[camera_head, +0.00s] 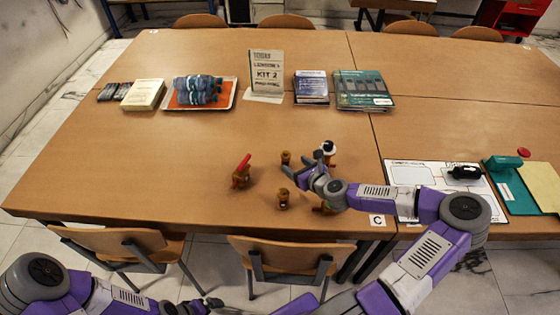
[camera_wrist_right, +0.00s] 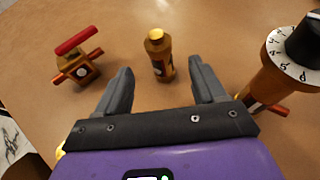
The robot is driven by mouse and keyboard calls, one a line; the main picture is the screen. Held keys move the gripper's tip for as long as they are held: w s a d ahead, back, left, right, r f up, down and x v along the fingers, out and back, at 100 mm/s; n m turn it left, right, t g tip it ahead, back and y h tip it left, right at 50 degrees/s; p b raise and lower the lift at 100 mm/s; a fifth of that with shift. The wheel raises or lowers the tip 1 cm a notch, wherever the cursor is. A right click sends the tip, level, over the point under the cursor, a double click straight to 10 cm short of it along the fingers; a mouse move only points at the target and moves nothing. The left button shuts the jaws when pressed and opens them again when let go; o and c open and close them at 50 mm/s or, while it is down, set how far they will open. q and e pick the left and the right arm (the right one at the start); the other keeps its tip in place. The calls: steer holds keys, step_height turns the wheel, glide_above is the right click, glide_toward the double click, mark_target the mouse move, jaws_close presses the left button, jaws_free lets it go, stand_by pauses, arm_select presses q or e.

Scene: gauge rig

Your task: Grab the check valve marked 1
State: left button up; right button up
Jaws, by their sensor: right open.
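A small upright brass fitting (camera_wrist_right: 158,60) with a yellow top and a pale round mark stands just beyond and between my right fingertips in the wrist view. The number on it is not legible. It appears to be the far brass fitting (camera_head: 285,158) in the head view. A similar brass fitting (camera_head: 283,198) stands nearer the table's front edge. My right gripper (camera_head: 307,162) is open and empty, low over the table, with its fingers pointing toward the far fitting. My left gripper (camera_head: 203,304) is at the bottom of the head view, away from the fittings; its opening is unclear.
A red-handled valve (camera_wrist_right: 78,60) stands to the left and a black-knobbed dial piece (camera_wrist_right: 288,65) close to the right finger. Another brass piece (camera_head: 322,209) is partly hidden under my right arm. A tray (camera_head: 168,104), booklets (camera_head: 362,90) and a sign (camera_head: 266,72) stand farther back.

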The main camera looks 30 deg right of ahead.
mark_target(289, 160)
steer(key=shift+w+f, duration=0.3)
steer(key=shift+w, duration=0.05)
steer(key=shift+w+a+f+b, duration=0.15)
steer(key=shift+w+b, duration=0.15)
steer(key=shift+w, duration=0.3)
steer(key=shift+b+x, duration=1)
steer(key=shift+x, duration=1.8)
steer(key=shift+r, duration=0.25)
steer(key=c, duration=1.1)
